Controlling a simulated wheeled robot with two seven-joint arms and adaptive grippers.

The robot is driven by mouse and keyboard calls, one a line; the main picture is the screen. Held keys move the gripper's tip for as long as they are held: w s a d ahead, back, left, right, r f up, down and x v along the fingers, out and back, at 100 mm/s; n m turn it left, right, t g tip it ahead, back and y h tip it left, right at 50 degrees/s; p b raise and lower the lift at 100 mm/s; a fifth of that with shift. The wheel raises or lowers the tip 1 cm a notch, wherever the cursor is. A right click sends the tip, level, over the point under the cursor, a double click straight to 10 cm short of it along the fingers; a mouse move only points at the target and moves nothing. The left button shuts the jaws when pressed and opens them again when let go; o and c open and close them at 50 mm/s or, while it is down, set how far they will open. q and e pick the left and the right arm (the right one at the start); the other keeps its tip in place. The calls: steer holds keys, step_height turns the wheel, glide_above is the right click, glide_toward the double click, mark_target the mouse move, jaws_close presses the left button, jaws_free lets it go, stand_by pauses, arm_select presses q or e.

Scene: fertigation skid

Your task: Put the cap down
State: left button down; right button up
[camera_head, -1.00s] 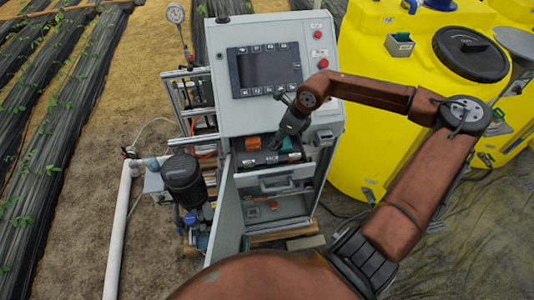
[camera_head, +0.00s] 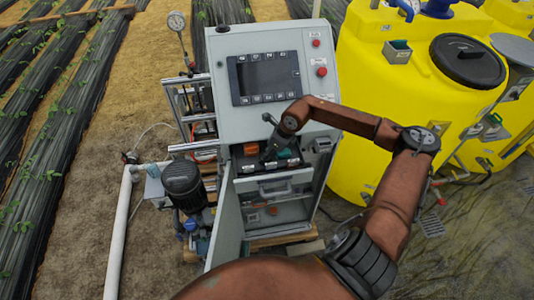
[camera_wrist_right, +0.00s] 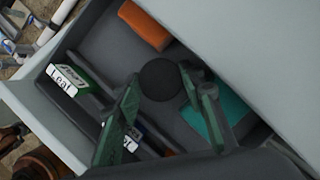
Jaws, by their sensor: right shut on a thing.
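The cap (camera_wrist_right: 160,82) is a dark round piece, seen between the fingertips of my right gripper (camera_head: 268,155) in the right wrist view. The gripper is shut on it, with one green finger on either side. It is over the grey open tray (camera_wrist_right: 105,35) of the cabinet. I cannot tell whether the cap touches the tray floor. In the head view the cap is too small and hidden to make out. My left gripper is not in view.
The tray holds an orange block (camera_wrist_right: 147,24), a teal piece (camera_wrist_right: 230,118) and a green-and-white box marked "Leaf" (camera_wrist_right: 66,80). A control panel screen (camera_head: 264,77) stands above it. An open cabinet door (camera_head: 226,228) hangs below. A yellow tank (camera_head: 380,120) is at the right.

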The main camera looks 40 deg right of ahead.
steer(key=shift+s, duration=0.1)
steer(key=shift+f, duration=0.1)
steer(key=o, duration=1.2)
steer(key=shift+r, duration=0.3)
steer(key=shift+b+v, duration=0.6)
steer(key=shift+v, duration=5.3)
